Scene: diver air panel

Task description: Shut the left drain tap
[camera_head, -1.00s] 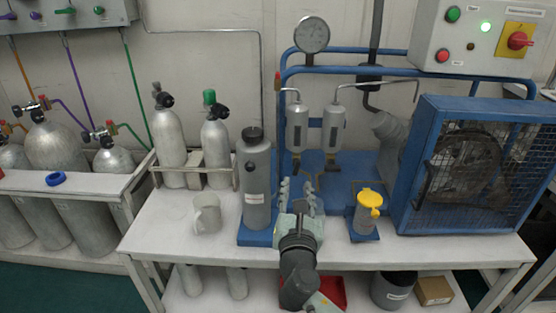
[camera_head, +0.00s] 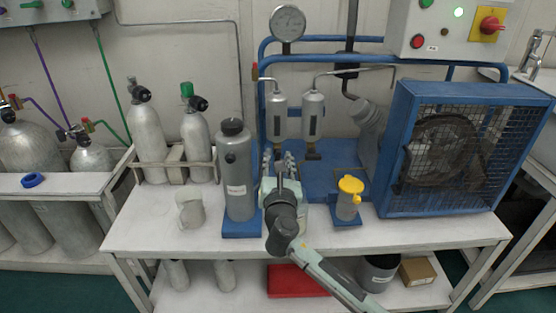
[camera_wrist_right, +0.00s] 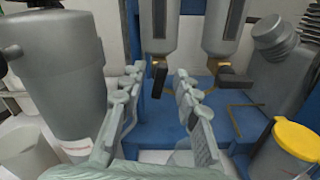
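The left grey filter cylinder (camera_head: 277,118) hangs at the back of the blue compressor base, beside the right filter cylinder (camera_head: 313,115). In the right wrist view, the left drain tap (camera_wrist_right: 159,80) is a small dark part with brass under the left cylinder (camera_wrist_right: 162,25). In the head view the tap is hidden or too small to tell. My right gripper (camera_head: 279,160) is low in front of the cylinders. In the wrist view its fingers (camera_wrist_right: 157,88) are open and empty, either side of the line to the left tap, with no contact visible. My left gripper is out of view.
A tall grey canister (camera_head: 237,175) stands close on the left of my right gripper. A yellow-capped jar (camera_head: 348,198) stands to its right. A blue caged fan unit (camera_head: 455,150) fills the right. A mug (camera_head: 190,210) stands on the white table (camera_head: 150,235).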

